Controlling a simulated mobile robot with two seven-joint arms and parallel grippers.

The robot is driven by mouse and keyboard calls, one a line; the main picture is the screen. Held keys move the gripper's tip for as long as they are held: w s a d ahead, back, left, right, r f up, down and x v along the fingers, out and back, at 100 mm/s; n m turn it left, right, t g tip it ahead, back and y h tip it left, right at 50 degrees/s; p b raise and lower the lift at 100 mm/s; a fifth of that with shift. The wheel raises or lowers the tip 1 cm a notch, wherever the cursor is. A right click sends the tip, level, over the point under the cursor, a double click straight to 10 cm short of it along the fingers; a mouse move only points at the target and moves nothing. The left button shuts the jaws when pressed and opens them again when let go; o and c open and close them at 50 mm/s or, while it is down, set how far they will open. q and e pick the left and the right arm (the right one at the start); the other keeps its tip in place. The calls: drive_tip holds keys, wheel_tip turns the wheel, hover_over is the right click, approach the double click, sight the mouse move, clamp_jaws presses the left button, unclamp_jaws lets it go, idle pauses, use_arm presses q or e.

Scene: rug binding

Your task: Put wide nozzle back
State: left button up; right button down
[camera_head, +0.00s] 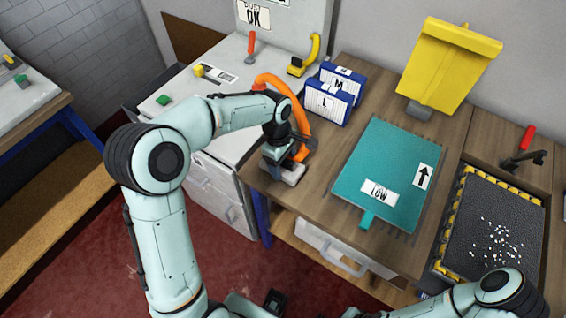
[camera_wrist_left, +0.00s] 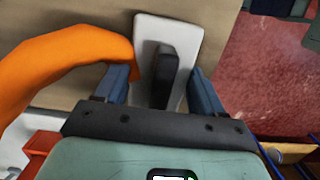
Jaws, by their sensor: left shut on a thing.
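My left gripper (camera_head: 284,152) is at the left front corner of the wooden workbench, pointing down. It is shut on a pale grey piece with a black upright grip, which looks like the wide nozzle (camera_head: 287,174). In the left wrist view the fingers (camera_wrist_left: 160,82) stand on either side of this nozzle (camera_wrist_left: 146,30), whose flat plate extends beyond them. An orange hose (camera_head: 304,116) arcs down to the gripper; it also shows in the wrist view (camera_wrist_left: 60,62) at the left. Whether hose and nozzle are joined is hidden. My right arm enters at lower right; its gripper is out of frame.
A teal board (camera_head: 392,160) marked LOW lies on the workbench (camera_head: 328,168). Blue-and-white boxes (camera_head: 334,100) stand behind the gripper. A yellow stand (camera_head: 446,68) is at the back, and a black tray (camera_head: 492,222) with white bits at right. A white cabinet (camera_head: 222,160) adjoins at left.

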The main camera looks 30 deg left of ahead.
use_arm(q)
drive_tip(key=shift+f, duration=0.15)
drive_tip(key=shift+f, duration=0.15)
drive_tip(key=o, duration=1)
use_arm(e)
drive_tip(key=shift+s+f, duration=0.1)
use_arm(q)
drive_tip(key=shift+r, duration=0.35)
drive_tip(key=r, duration=0.4)
drive_tip(key=a+r+p, duration=0.1)
drive_tip(key=r, duration=0.6)
drive_tip(key=shift+a+r, duration=0.2)
drive_tip(key=shift+r, duration=0.1)
use_arm(e)
drive_tip(key=shift+w+r, duration=0.3)
drive_tip(key=shift+r, duration=0.2)
drive_tip(key=shift+w+r, duration=0.3)
drive_tip(key=shift+r, duration=0.2)
